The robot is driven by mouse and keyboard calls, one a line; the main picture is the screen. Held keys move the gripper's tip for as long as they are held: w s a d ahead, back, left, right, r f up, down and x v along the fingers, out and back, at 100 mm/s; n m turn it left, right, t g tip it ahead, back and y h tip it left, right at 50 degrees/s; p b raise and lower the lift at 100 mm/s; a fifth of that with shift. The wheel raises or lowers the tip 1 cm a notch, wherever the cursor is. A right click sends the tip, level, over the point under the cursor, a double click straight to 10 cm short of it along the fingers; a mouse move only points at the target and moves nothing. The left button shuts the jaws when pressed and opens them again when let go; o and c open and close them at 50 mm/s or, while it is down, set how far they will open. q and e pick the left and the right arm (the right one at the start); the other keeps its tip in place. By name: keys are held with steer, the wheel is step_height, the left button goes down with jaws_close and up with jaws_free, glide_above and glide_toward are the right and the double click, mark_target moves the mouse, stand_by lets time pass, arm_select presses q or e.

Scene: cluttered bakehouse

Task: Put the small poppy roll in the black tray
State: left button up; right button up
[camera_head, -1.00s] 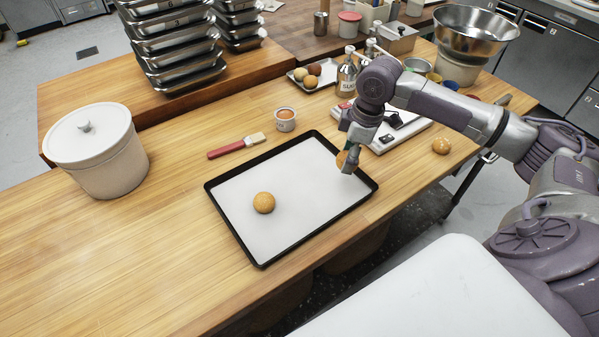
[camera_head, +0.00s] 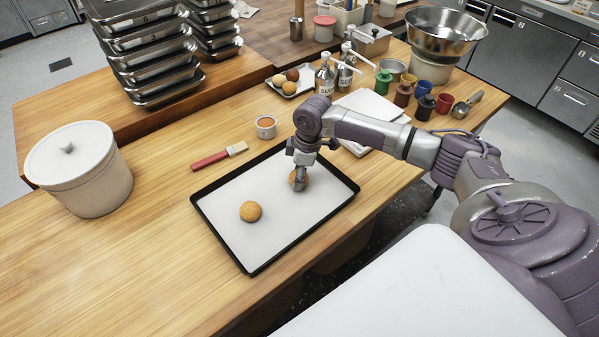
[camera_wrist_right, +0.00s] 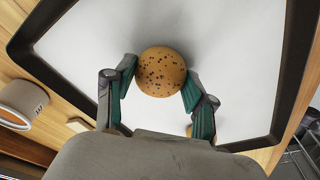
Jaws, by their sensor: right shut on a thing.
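The small poppy roll (camera_wrist_right: 162,72) is round, golden brown and dark-speckled. In the wrist view it sits between the green-padded fingers of my right gripper (camera_wrist_right: 155,88), which is shut on it. In the head view the roll (camera_head: 306,180) is partly hidden behind my right gripper (camera_head: 299,182), over the right part of the black tray (camera_head: 222,243). I cannot tell whether the roll touches the tray's pale liner. A plain-looking roll (camera_head: 250,211) lies on the tray left of the gripper. My left gripper is not in view.
A red-handled brush (camera_head: 212,160) and a small cup (camera_head: 266,128) lie behind the tray. A white lidded crock (camera_head: 92,185) stands left. Bottles, a plate of rolls (camera_head: 303,82) and coloured cups stand at the back. Wood left of the tray is clear.

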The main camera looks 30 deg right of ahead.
mark_target(307, 176)
steer(key=shift+f, duration=0.1)
steer(key=o, duration=0.9)
steer(key=shift+c, duration=0.2)
step_height(307, 176, up, 12)
steer(key=s+d+b, duration=0.1)
steer(key=shift+d, duration=0.2)
steer(key=shift+s, duration=0.15)
